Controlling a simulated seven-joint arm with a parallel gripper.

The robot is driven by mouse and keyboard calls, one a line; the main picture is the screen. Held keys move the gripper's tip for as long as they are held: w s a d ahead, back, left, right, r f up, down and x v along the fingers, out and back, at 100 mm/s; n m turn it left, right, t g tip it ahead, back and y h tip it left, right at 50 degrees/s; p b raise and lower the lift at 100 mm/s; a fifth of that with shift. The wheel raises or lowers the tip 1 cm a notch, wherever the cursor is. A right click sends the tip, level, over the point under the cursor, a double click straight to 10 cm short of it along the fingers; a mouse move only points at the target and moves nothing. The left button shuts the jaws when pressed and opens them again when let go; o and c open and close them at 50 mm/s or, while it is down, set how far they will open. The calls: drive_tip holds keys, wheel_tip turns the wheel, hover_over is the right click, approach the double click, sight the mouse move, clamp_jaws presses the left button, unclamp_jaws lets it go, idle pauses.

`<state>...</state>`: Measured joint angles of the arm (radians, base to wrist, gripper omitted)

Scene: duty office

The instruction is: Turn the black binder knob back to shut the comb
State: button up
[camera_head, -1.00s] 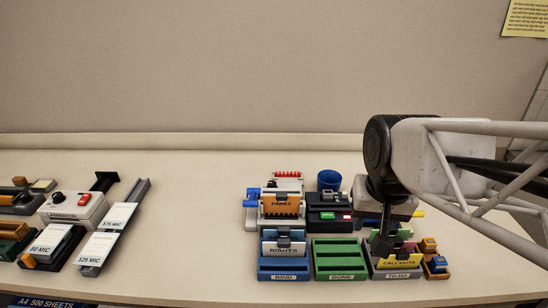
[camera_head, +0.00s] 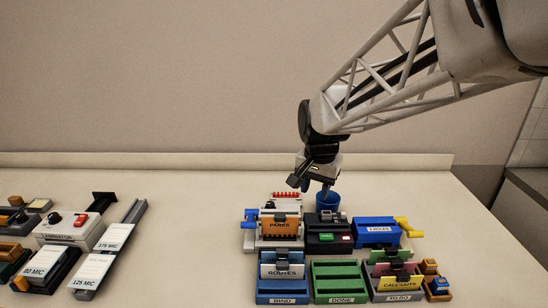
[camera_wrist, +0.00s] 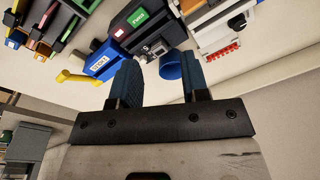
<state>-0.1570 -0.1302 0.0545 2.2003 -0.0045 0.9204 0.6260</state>
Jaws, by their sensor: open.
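In the wrist view the black knob (camera_wrist: 237,21) shows on the white machine at upper right, near the red comb (camera_wrist: 222,52). I cannot make out the knob clearly in the head view. My gripper (camera_head: 315,187) is open and empty, right of the comb, above and behind the dark machine. The wrist view shows its two blue fingers apart (camera_wrist: 158,62), with the knob beyond the right one.
Right of the binder are a dark machine (camera_head: 321,247) and a blue punch (camera_head: 376,233) with a yellow handle. The blue, green and grey trays stand in front. Bare table lies left of the binder.

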drive_tip(key=w+a+f+m, duration=0.2)
drive_tip(key=w+a+f, duration=0.35)
drive_tip(key=w, duration=0.45)
drive_tip(key=m+g, duration=0.1)
drive_tip(key=m, duration=0.1)
hover_over(270, 204)
wheel_tip(270, 204, down, 4)
drive_tip(key=shift+w+f, duration=0.1)
drive_tip(key=shift+f, duration=3.9)
drive_tip(key=c, duration=0.6)
